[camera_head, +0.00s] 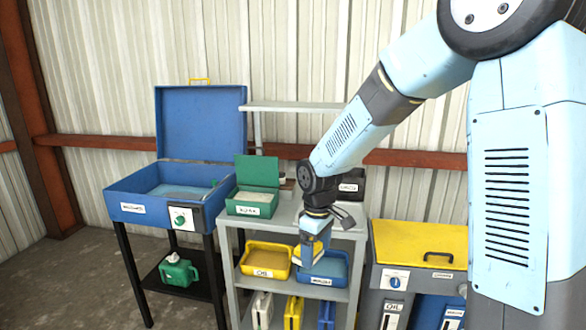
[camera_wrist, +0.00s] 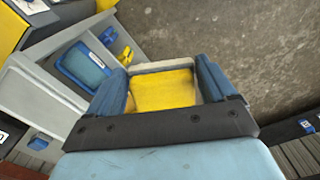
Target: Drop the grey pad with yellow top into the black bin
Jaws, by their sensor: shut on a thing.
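The grey pad with yellow top (camera_wrist: 163,88) is between the two blue fingers of my gripper (camera_wrist: 163,82) in the wrist view. Its yellow face is toward the camera and a pale grey rim shows around it. In the head view my gripper (camera_head: 311,254) hangs in front of the shelf unit, at the height of its open trays, with a bit of the pad (camera_head: 297,256) showing beside the finger. A black bin (camera_head: 351,184) with a white label stands on the unit's top, behind my arm, which partly hides it.
A yellow tray (camera_head: 265,261) and a blue tray (camera_head: 328,268) sit on the shelf by my gripper. A green open box (camera_head: 254,195) stands on the unit's top. A blue open-lidded basin (camera_head: 165,200) is at left, a yellow-lidded cabinet (camera_head: 415,243) at right.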

